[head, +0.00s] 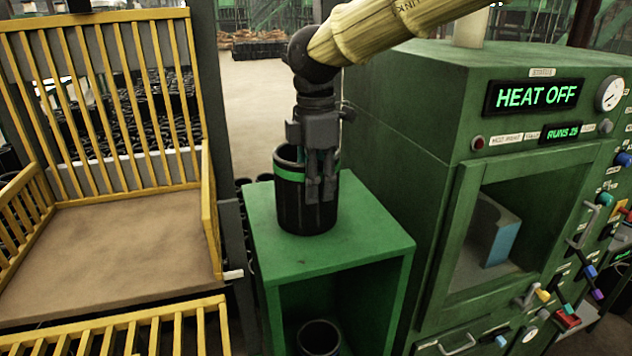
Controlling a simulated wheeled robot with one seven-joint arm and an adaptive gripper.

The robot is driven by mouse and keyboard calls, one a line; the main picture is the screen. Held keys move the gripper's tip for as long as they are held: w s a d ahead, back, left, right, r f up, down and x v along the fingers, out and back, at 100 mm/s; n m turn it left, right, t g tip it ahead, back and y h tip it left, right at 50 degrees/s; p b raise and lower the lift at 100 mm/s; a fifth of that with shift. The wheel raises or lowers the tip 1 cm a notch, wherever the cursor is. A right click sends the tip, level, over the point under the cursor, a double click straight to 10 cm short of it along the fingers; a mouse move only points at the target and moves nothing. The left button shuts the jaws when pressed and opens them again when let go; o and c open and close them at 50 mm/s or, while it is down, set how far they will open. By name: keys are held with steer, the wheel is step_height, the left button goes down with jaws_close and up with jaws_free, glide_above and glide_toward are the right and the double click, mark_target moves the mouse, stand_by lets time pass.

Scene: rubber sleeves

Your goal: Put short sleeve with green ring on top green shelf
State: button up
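A black cylindrical sleeve (290,205) with a green ring (289,173) near its upper rim stands upright on the top of the green shelf (375,238). My gripper (321,198) points down at the right front side of this sleeve. Its fingers overlap the sleeve's wall in the picture and hide part of the ring and rim. Two fingers show close together with a narrow gap. I cannot tell whether they touch or clasp the wall.
Another black sleeve (318,338) stands in the shelf's lower compartment. A green machine (400,130) reading "HEAT OFF" stands close on the right. A yellow-barred cage (110,200) with a bare brown floor is on the left. Open floor (250,110) lies behind.

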step_height(320, 180, up, 12)
steer(key=b, duration=0.3)
steer(key=shift+s+r, duration=0.1)
stand_by(0.4)
